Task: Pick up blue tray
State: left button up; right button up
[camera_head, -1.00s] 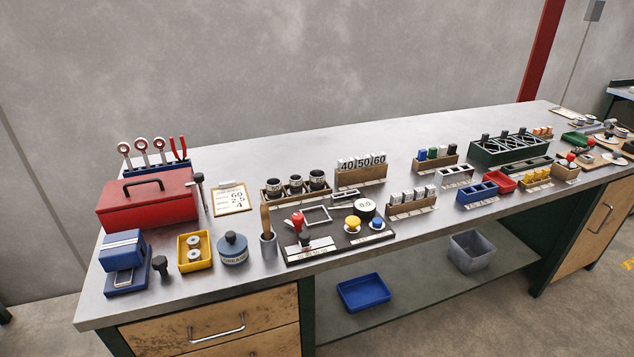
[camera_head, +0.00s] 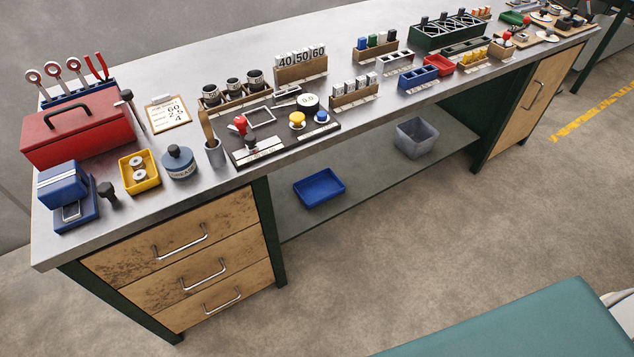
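The blue tray (camera_head: 319,188) is shallow, rectangular and looks empty. It lies on the lower shelf (camera_head: 330,212) under the workbench, just right of the drawer unit. Neither of my grippers shows in the head view.
The steel workbench top (camera_head: 230,68) above carries a red toolbox (camera_head: 75,125), a yellow tray (camera_head: 139,172) and several racks. A grey bin (camera_head: 415,138) stands on the shelf right of the tray. Wooden drawers (camera_head: 190,260) flank it on the left. A teal surface (camera_head: 510,325) fills the lower right. Open floor lies between.

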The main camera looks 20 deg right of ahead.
aim_at(313, 190)
jog(key=i+l, duration=0.15)
jog(key=l, duration=0.2)
jog(key=i+l, duration=0.1)
jog(key=l, duration=0.25)
jog(key=i+l, duration=0.15)
jog(key=l, duration=0.2)
jog(key=i+l, duration=0.1)
jog(key=l, duration=0.25)
